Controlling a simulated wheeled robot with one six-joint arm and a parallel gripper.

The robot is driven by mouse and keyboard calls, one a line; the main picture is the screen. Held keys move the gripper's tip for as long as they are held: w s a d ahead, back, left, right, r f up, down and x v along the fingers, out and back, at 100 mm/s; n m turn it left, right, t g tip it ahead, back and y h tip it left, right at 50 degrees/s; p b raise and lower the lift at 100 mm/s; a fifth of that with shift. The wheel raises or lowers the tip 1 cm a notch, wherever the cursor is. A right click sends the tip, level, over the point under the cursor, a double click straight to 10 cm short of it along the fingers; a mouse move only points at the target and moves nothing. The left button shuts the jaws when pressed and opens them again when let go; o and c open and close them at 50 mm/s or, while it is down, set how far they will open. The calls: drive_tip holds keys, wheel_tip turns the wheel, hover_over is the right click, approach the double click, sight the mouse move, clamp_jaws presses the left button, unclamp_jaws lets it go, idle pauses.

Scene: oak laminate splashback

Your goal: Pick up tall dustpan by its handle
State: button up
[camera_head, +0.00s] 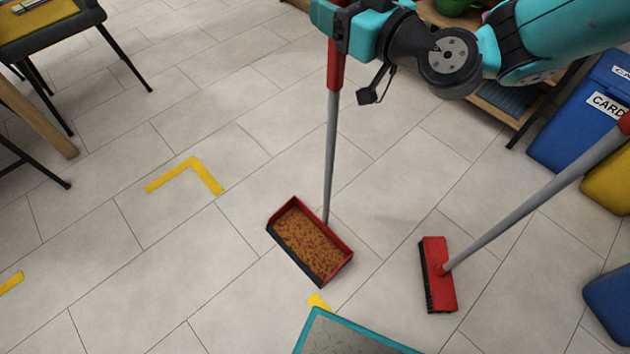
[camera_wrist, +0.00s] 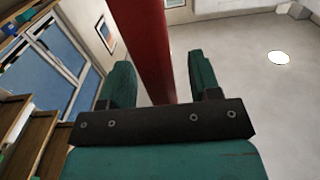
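The tall dustpan stands on the floor with its red-rimmed pan (camera_head: 339,273) flat and brown debris inside. Its grey shaft (camera_head: 330,160) rises nearly upright to a red handle (camera_head: 335,65). My gripper (camera_head: 328,18) is at the upper part of this handle, which it partly hides. In the wrist view, the red handle (camera_wrist: 148,40) passes between the two teal fingers of my gripper (camera_wrist: 162,75). The fingers are apart, with a gap showing to the right of the handle and a smaller one at its lower left.
A red broom (camera_head: 437,275) with a grey pole stands to the right. A teal-edged mat or tray (camera_head: 372,342) lies at the bottom. Blue bins (camera_head: 580,115) stand at the right, and a chair (camera_head: 60,30) at upper left.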

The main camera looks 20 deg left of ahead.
clamp_jaws()
idle(1.2)
drive_tip(key=shift+r, duration=0.15)
